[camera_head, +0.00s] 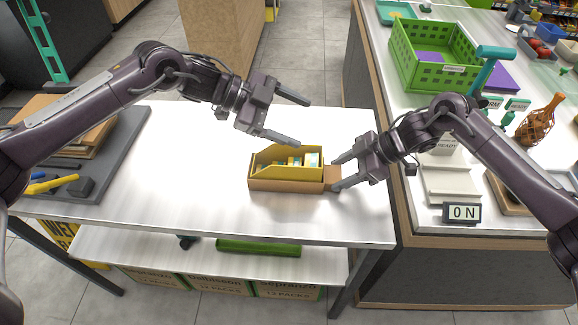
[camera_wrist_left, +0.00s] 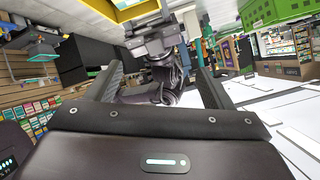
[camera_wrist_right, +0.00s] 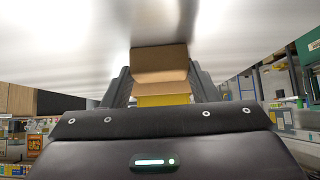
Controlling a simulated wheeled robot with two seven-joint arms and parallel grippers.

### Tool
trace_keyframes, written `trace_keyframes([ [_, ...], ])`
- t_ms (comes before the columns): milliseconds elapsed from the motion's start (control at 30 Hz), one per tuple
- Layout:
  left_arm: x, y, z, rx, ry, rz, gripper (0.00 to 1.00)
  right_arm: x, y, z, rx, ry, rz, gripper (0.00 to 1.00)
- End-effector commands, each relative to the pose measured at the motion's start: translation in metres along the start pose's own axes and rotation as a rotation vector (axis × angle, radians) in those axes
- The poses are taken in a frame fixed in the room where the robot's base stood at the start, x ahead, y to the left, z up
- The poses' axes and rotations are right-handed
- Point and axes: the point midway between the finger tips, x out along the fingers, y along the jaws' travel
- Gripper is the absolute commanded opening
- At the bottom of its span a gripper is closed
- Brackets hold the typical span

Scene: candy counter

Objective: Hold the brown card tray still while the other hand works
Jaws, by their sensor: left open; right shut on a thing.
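The brown card tray (camera_head: 285,185) stands on the white table with a yellow inner box (camera_head: 262,160) in it. Several small green and yellow packs (camera_head: 296,161) lie inside. My right gripper (camera_head: 336,172) is shut on the tray's right end. In the right wrist view the brown card (camera_wrist_right: 160,60) sits between the fingers, with a yellow part (camera_wrist_right: 163,99) beyond. My left gripper (camera_head: 302,121) is open and empty, above and behind the tray. In the left wrist view its fingers (camera_wrist_left: 158,85) are apart with nothing between them.
The white table (camera_head: 190,150) is clear left of the tray. A dark board (camera_head: 100,165) with brown card, a yellow tool and a dark block is at the left.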

Motion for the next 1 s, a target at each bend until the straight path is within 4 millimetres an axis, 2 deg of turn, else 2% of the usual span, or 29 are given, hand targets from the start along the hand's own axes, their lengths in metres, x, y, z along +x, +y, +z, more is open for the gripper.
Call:
trace_keyframes([
  [33, 0.004, 0.003, -0.005, -0.014, -0.045, 0.046, 0.75, 0.0, 0.0, 0.001, 0.001, -0.001, 0.0, 0.32],
  [133, 0.009, 0.012, -0.004, -0.073, -0.154, 0.129, 0.75, 0.0, 0.0, 0.001, 0.001, -0.001, 0.0, 0.32],
  [267, 0.001, 0.022, 0.003, -0.153, -0.33, 0.203, 0.75, 0.0, 0.0, 0.001, 0.001, -0.001, 0.0, 0.32],
  [400, -0.021, 0.026, 0.015, -0.241, -0.528, 0.229, 0.75, 0.0, 0.0, 0.001, 0.001, -0.001, 0.0, 0.32],
  [600, -0.057, 0.025, 0.027, -0.336, -0.735, 0.207, 0.75, 0.0, 0.0, 0.001, 0.001, -0.001, 0.0, 0.32],
  [800, -0.07, 0.026, 0.033, -0.374, -0.808, 0.19, 0.75, 0.0, 0.0, 0.001, 0.001, -0.001, 0.0, 0.32],
  [1000, -0.057, 0.032, 0.047, -0.376, -0.81, 0.191, 0.75, 0.0, 0.0, 0.001, 0.0, -0.001, -0.001, 0.32],
])
